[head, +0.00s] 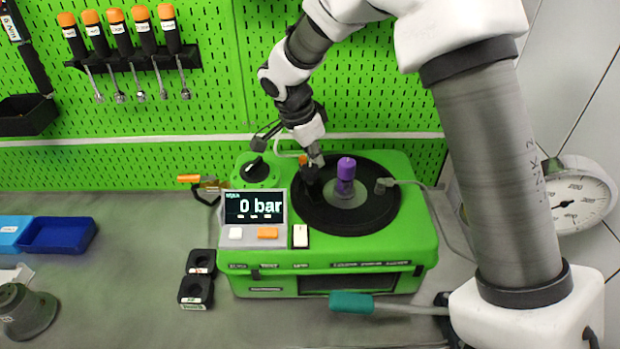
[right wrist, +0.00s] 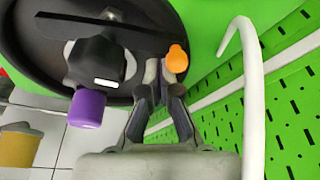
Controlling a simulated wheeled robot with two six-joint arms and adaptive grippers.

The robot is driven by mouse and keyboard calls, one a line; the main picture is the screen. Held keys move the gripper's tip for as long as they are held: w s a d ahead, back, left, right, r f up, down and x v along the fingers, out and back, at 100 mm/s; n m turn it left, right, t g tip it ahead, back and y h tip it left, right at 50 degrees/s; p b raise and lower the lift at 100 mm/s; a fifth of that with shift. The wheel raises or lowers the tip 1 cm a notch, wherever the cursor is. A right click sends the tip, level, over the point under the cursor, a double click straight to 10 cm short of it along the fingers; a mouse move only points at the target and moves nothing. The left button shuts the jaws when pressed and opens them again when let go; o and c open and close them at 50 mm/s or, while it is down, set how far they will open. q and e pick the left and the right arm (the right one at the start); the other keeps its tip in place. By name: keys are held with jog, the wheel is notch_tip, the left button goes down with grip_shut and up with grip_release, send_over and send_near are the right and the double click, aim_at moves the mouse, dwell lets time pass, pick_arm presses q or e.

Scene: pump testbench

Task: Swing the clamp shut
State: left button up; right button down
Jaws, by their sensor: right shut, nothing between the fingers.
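The green testbench (head: 330,255) carries a round black plate (head: 378,215) on top. A purple-topped part (head: 345,170) stands upright at its middle; the purple piece also shows in the right wrist view (right wrist: 87,108). An orange tip (head: 303,160), apparently the clamp's handle end, shows at the plate's back left. In the right wrist view the orange tip (right wrist: 177,58) is right beside the fingertips. My right gripper (head: 315,160) is shut and empty, low over the plate's back edge. Whether it touches the clamp cannot be told. My left gripper is not in view.
A black knob (head: 255,170) and a display (head: 255,206) reading 0 bar are on the bench's left. A pale bent pipe (right wrist: 250,80) rises close by the gripper. A teal-handled tool (head: 352,302) lies in front. Pegboard (head: 210,155) stands behind; the left table is mostly clear.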

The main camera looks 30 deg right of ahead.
dwell(0.6)
jog(key=shift+w+a, duration=0.25)
jog(key=shift+a, duration=0.05)
jog(key=shift+w+a+p, duration=0.45)
jog(key=shift+a, duration=0.25)
